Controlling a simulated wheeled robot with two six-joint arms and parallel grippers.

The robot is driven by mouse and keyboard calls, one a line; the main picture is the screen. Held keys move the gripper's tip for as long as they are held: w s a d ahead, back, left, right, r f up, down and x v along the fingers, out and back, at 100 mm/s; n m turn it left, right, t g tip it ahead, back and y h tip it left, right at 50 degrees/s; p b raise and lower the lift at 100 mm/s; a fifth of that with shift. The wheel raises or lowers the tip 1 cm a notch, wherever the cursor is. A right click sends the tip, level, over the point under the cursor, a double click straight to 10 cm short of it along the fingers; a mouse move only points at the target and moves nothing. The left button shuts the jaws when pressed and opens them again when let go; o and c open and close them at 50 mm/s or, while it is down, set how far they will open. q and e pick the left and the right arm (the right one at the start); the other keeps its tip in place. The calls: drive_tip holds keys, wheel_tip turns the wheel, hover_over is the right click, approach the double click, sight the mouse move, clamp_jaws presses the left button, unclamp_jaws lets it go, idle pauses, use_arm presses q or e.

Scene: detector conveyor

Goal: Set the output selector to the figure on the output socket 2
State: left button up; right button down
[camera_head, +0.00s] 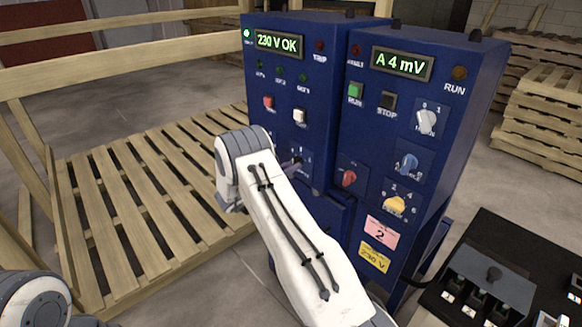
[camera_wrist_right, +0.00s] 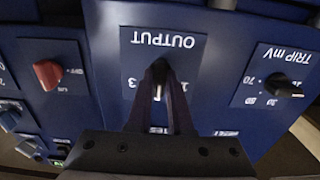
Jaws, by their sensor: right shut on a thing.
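The output selector (camera_wrist_right: 159,88) is a small dark knob with a light mark, on a plate lettered OUTPUT that appears upside down in the right wrist view. My right gripper (camera_wrist_right: 160,76) is shut on this knob, one finger on each side. A 3 shows left of the fingers and a 1 to the right; the fingers hide part of the scale, so the setting cannot be read. A pink label with a 2 (camera_head: 381,233) is low on the right cabinet. My left gripper is out of view.
A red knob (camera_wrist_right: 47,75) and the TRIP mV knob (camera_wrist_right: 283,87) flank the selector closely. The left display (camera_head: 278,42) reads 230 V OK; the right one (camera_head: 402,64) reads A 4 mV. A yellow 230 V label (camera_head: 374,257) and a black box (camera_head: 483,285) are lower right.

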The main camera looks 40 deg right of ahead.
drive_tip(key=c, duration=0.8)
unclamp_jaws()
drive_tip(key=shift+s+a+b, duration=0.15)
drive_tip(key=shift+a+b, duration=0.25)
drive_tip(key=shift+a, duration=1.35)
drive_tip(key=shift+s+a+b, duration=0.15)
drive_tip(key=shift+a+b, duration=0.25)
drive_tip(key=shift+a, duration=1.35)
drive_tip(key=shift+s+a+b, duration=0.15)
drive_tip(key=shift+a+b, duration=0.25)
drive_tip(key=shift+a, duration=1.35)
